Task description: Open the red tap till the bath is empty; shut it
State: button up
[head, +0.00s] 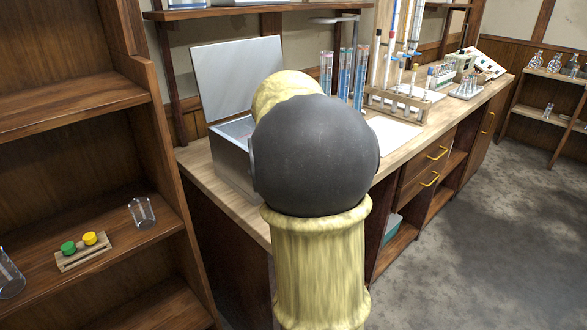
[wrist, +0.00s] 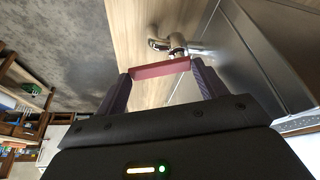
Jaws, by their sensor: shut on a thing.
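The bath (head: 228,165) is a metal box on the wooden bench, with its lid (head: 240,75) raised. A bluish patch shows inside, but my arm covers much of it and I cannot tell the water level. In the wrist view the bath's metal side (wrist: 265,55) is at the right. The red tap (wrist: 160,70) shows as a red bar beside a metal spout (wrist: 176,45). My gripper (wrist: 163,75) has its two dark fingers at the ends of the red bar, shut on it. The gripper and tap are hidden in the head view by my arm.
Racks of blue-filled tubes (head: 360,80) and a wooden test-tube rack (head: 395,105) stand farther along the bench. A wooden shelf at the left holds a glass beaker (head: 142,212) and a block with green and yellow knobs (head: 83,252). The floor at the right is clear.

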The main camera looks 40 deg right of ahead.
jog(key=shift+a+r+m, duration=0.1)
jog(key=shift+a+m, duration=0.1)
jog(key=shift+m, duration=0.3)
jog(key=o, duration=1)
